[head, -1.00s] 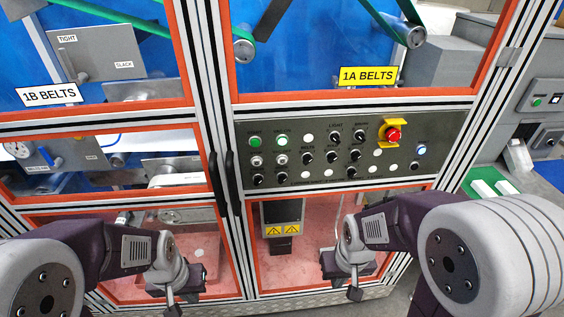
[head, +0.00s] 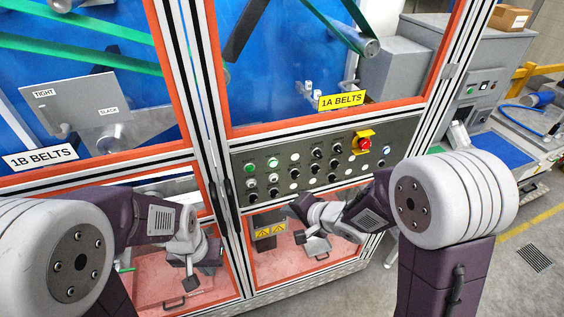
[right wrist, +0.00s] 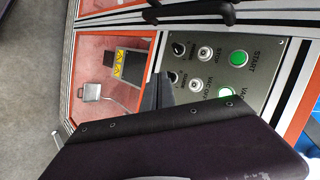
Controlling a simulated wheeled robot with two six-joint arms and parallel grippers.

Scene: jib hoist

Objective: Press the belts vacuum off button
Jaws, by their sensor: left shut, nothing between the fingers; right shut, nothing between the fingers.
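The grey control panel (head: 325,150) sits below the yellow 1A BELTS label (head: 341,100). Its left part holds a green START button (right wrist: 238,58), a white STOP button (right wrist: 206,54), a lit green vacuum button (right wrist: 226,93) and the white VAC OFF button (right wrist: 196,84). VAC OFF also shows in the head view (head: 273,178), below the lit green button. My right gripper (head: 299,237) is shut and empty, below the panel's left part; its dark finger (right wrist: 162,91) shows beside the lower knobs in the right wrist view. My left gripper (head: 190,283) is shut and empty before the lower left door.
A red emergency stop (head: 364,143) on yellow stands out at the panel's right. Black door handles (head: 226,195) run beside the panel's left edge. Several knobs share the panel. A second label reads 1B BELTS (head: 40,158).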

